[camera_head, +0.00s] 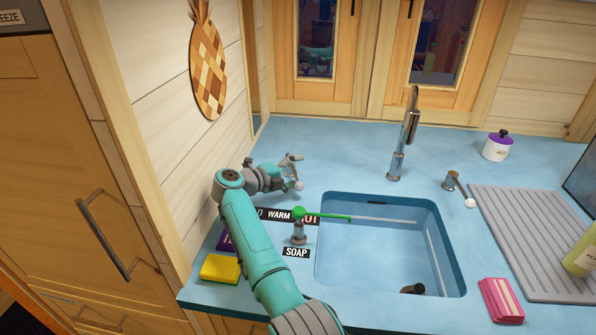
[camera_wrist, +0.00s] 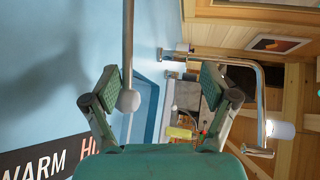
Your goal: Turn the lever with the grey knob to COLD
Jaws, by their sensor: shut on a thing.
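The lever's pale grey knob (camera_head: 299,186) is at my gripper (camera_head: 290,172) on the blue counter, left of the tap. In the wrist view the lever's rod comes down from the top to the knob (camera_wrist: 128,101), which lies between my gripper's fingers (camera_wrist: 165,92), against the left one. The lever's base is hidden in the head view.
A green-knobbed lever (camera_head: 299,213) stands by the SOAP label (camera_head: 296,252), its arm reaching over the sink (camera_head: 375,255). A yellow sponge (camera_head: 220,268) lies at front left. The wall is close on the left.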

